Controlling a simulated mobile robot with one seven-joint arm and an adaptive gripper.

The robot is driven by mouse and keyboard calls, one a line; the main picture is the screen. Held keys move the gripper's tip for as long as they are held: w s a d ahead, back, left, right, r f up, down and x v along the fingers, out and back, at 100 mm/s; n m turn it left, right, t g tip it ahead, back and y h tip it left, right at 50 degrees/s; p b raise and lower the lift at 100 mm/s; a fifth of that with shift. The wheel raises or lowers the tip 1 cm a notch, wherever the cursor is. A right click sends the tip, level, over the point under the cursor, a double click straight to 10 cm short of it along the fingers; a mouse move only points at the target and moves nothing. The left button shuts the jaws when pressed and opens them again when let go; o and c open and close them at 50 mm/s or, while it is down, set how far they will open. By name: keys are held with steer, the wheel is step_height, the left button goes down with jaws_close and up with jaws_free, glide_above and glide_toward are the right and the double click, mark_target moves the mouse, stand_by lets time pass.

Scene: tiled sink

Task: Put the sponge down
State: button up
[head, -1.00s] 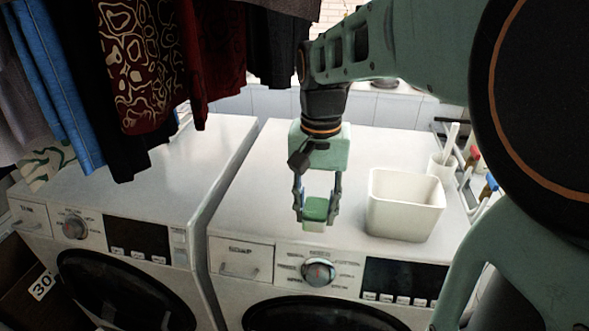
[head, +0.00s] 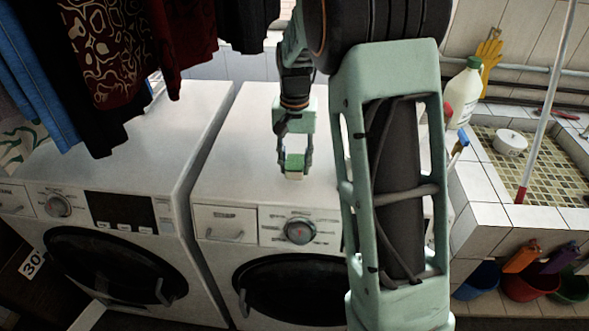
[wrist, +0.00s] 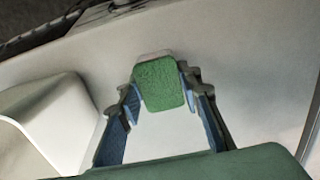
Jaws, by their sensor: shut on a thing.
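The sponge (head: 294,164) is a small block with a green top and a pale underside. My gripper (head: 294,167) is shut on it, one finger at each side, and points down over the front part of the right washing machine's white top (head: 235,150). In the wrist view the sponge (wrist: 160,84) sits between the two fingertips (wrist: 160,92), green face towards the camera. I cannot tell whether its underside touches the machine top.
A white bin (wrist: 50,120) stands beside the gripper in the wrist view; my arm hides it in the head view. Clothes (head: 110,60) hang at upper left. A second washing machine (head: 110,160) stands at left. A tiled sink (head: 530,160) is at right.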

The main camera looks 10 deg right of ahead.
mark_target(295, 172)
steer(key=shift+w+f, duration=0.2)
steer(key=shift+f, duration=1.6)
steer(key=shift+f, duration=0.2)
steer(key=o, duration=1)
steer(key=shift+r, duration=0.15)
step_height(295, 172, up, 12)
steer(key=shift+r, duration=0.1)
steer(key=shift+d+b, duration=0.1)
steer(key=shift+b, duration=0.2)
